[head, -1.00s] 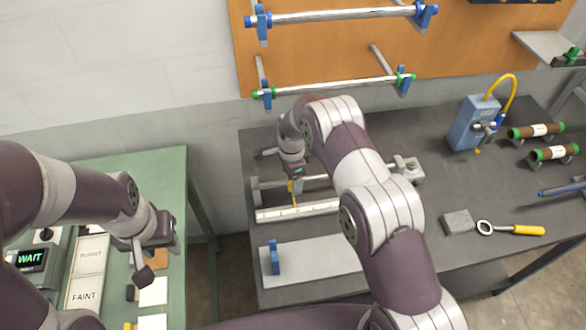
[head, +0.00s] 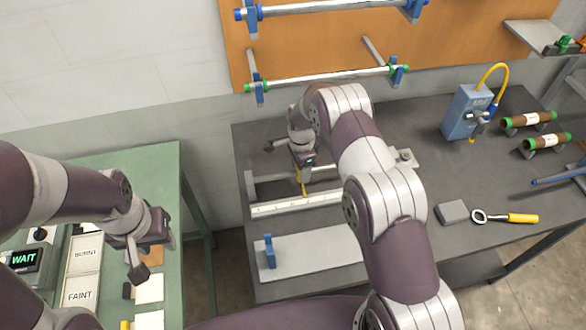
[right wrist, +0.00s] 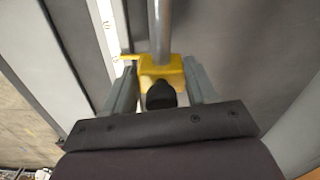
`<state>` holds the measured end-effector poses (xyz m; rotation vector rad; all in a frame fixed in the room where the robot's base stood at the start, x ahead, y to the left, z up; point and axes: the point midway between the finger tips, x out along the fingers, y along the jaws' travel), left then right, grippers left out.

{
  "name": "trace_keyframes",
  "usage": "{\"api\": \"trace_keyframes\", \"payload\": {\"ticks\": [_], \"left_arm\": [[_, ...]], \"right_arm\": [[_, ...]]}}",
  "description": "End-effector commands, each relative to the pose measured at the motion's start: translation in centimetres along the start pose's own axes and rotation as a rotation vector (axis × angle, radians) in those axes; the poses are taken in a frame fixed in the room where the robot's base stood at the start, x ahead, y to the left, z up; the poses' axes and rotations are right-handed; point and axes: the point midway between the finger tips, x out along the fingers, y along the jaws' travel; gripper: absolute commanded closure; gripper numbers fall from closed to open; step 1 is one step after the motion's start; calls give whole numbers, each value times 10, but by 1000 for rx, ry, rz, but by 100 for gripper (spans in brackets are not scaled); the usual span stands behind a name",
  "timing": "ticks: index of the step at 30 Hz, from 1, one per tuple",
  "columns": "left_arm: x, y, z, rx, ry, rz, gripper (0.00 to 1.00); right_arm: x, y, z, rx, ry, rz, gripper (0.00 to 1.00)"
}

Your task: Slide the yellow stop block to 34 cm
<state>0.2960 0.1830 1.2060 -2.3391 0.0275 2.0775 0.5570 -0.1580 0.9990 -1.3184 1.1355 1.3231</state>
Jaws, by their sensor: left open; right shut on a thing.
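The yellow stop block (right wrist: 160,72) sits on a round grey rod (right wrist: 159,30) in the right wrist view, with a black knob facing the camera. My right gripper (right wrist: 161,85) is shut on the block, one finger on each side. In the head view my right gripper (head: 304,165) hides most of the block; only its thin yellow pointer (head: 304,188) shows, reaching to the white scale (head: 297,203). The scale's numbers are too small to read. My left gripper (head: 152,248) is open and empty over the green table.
The grey bench (head: 420,235) holds a blue device (head: 466,112), brown rolls (head: 528,120), a grey block (head: 452,212) and a yellow-handled tool (head: 522,218). A flat plate with a blue post (head: 269,252) lies in front of the scale. My right arm covers the scale's right end.

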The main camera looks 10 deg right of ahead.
Motion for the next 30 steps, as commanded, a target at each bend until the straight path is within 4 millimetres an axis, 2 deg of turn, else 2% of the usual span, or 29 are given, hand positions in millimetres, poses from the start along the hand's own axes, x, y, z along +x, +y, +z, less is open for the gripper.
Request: {"api": "trace_keyframes", "payload": {"ticks": [24, 30], "left_arm": [[9, 0, 1, 0, 0, 0, 57], [10, 0, 1, 0, 0, 0, 57]], "right_arm": [[-5, 5, -68, -1, 4, -18, 78], [-6, 6, -77, -2, 5, -19, 78]]}}
